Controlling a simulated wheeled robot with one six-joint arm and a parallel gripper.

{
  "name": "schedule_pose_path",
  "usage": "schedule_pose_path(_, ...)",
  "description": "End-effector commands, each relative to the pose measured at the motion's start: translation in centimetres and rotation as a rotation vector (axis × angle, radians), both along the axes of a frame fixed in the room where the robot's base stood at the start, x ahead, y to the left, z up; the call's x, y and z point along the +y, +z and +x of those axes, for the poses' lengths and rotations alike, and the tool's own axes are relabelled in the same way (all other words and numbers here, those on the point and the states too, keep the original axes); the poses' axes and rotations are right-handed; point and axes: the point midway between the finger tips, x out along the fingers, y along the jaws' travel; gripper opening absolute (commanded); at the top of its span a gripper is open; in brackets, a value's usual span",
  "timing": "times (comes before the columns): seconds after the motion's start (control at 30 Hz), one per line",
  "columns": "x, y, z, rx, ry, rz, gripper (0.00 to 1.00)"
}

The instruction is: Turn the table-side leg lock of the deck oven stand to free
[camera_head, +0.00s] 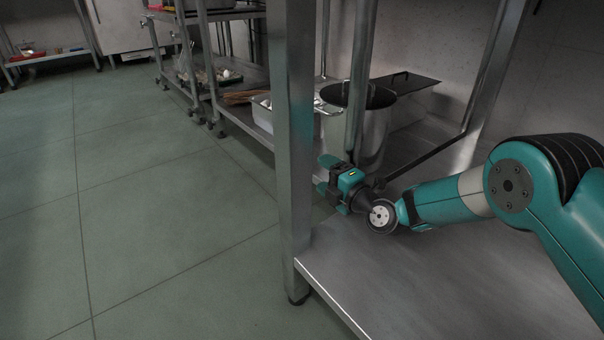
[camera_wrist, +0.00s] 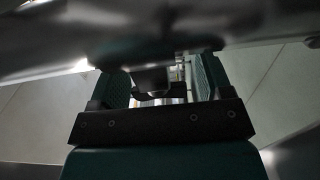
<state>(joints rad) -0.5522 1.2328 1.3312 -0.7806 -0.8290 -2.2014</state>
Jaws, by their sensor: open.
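My gripper (camera_head: 326,177) is low beside the near metal leg (camera_head: 291,130) of a stand, just above the lower steel shelf (camera_head: 440,270). The leg stands close to the fingertips in the picture; I cannot tell if they touch. In the wrist view, the two green fingers of my gripper (camera_wrist: 160,82) are apart. A small dark fitting (camera_wrist: 152,80) shows between them, under a blurred metal surface. I cannot tell for sure that it is the leg lock, nor how it is turned. No lock can be made out in the head view.
A large steel pot (camera_head: 362,120) and a white tray (camera_head: 262,112) stand on shelving behind my gripper. A dark slanting bar (camera_head: 425,158) runs close to my wrist. The green tiled floor (camera_head: 150,220) left of the leg is clear.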

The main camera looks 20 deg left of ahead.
Motion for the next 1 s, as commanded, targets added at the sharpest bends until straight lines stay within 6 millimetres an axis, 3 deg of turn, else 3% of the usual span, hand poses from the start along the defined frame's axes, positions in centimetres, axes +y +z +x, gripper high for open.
schedule_pose_path(0.33,-0.52,-0.01,0.56,0.000,-0.013,0.000,0.72)
schedule_pose_path(0.57,-0.40,-0.01,0.50,0.000,-0.011,0.000,0.23)
schedule_pose_path(1.0,-0.14,0.42,0.31,0.042,-0.007,-0.074,0.23)
